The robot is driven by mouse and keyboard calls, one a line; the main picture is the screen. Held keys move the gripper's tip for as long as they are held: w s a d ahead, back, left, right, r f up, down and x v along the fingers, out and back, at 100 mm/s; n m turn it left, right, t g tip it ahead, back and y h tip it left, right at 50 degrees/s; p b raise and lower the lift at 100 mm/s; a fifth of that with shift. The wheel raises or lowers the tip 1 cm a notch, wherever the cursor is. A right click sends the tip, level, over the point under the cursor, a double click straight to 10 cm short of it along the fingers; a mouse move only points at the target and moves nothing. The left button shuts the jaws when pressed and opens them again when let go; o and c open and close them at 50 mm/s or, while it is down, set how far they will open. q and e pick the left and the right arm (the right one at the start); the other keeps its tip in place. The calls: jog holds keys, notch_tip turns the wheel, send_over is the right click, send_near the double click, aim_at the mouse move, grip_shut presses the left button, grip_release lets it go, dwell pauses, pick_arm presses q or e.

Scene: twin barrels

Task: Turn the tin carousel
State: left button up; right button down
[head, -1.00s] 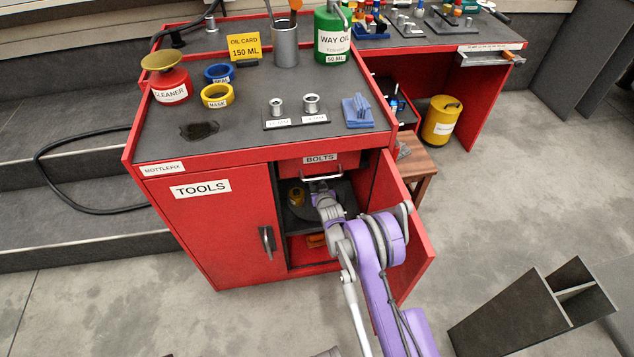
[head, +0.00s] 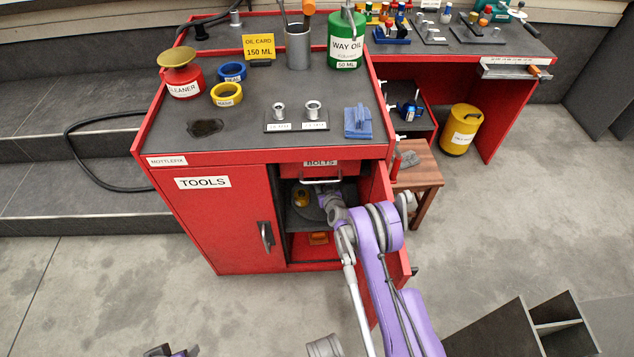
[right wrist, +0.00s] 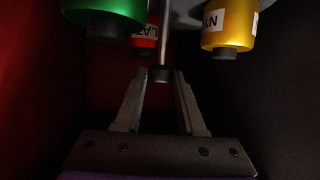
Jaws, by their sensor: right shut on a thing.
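The tin carousel (head: 312,213) is a dark round plate inside the open right side of the red cabinet, mostly shadowed and partly behind my right arm. A yellow tin (head: 300,198) stands on its left part. In the right wrist view, a labelled yellow tin (right wrist: 230,25), a green tin (right wrist: 104,18) and a red tin (right wrist: 145,37) surround a thin post with a dark end (right wrist: 160,73). My right gripper (right wrist: 160,80) is shut on this dark end. What looks like my left gripper (head: 172,350) barely shows at the bottom edge; its fingers are not discernible.
The red cabinet door (head: 378,190) stands open at the right, beside my right arm. The bolts drawer (head: 318,166) is just above the opening. A wooden stool (head: 417,172) stands right of the door. The floor at front left is mostly clear.

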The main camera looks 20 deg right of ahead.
jog(key=shift+f, duration=0.1)
jog(key=c, duration=0.5)
grip_release()
jog(key=p+v, duration=0.1)
jog(key=v, duration=0.6)
jog(key=shift+s, duration=0.3)
